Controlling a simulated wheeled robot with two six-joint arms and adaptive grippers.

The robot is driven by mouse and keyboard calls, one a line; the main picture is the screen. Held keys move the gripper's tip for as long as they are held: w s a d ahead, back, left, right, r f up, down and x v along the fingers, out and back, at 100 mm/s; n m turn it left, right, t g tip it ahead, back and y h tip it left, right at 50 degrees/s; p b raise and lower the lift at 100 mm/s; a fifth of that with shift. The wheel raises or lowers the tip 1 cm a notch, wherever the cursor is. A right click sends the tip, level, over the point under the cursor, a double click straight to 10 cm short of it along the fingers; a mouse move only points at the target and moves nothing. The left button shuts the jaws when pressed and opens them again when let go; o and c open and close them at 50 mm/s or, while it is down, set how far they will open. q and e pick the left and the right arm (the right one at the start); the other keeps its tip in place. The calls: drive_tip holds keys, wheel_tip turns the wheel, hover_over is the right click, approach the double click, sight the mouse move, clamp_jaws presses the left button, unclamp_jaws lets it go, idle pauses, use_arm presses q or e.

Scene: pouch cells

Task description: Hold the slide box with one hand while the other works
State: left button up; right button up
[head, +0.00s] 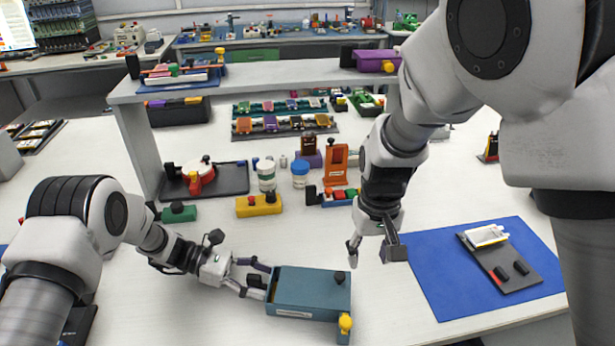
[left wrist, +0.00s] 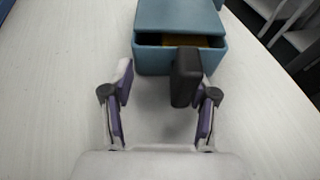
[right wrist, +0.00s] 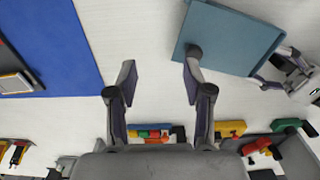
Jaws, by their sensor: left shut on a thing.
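The slide box (head: 308,288) is a teal block on the white table, with a black knob (head: 340,277) on top and a yellow knob (head: 345,322) at its right end. My left gripper (head: 259,280) is at its left end, with a black tab (left wrist: 186,76) between its fingers. In the left wrist view the box (left wrist: 180,20) has an open slot with something brownish inside. The tab looks nearer the right finger; contact on both sides is unclear. My right gripper (head: 374,252) is open and empty above the table, behind the box's right end. It also shows in the right wrist view (right wrist: 160,75).
A blue mat (head: 430,268) at the right bears a dark tray (head: 515,272) with a white-and-yellow piece. Behind stand a yellow block (head: 258,205), two jars (head: 300,174), an orange stand (head: 336,165) and a black tray (head: 235,180). The table between the box and these is clear.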

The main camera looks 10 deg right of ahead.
sight(341, 274)
drive_tip(key=w+r+m+g+y, duration=0.2)
drive_tip(key=w+r+m+y, duration=0.3)
drive_tip(key=m, duration=0.7)
drive_tip(key=shift+h, duration=0.5)
drive_tip(key=x, duration=0.7)
drive_tip(key=s+x, duration=0.1)
drive_tip(key=x, duration=0.3)
drive_tip(key=shift+s+a+f, duration=0.1)
drive_tip(key=shift+s, duration=0.05)
clamp_jaws()
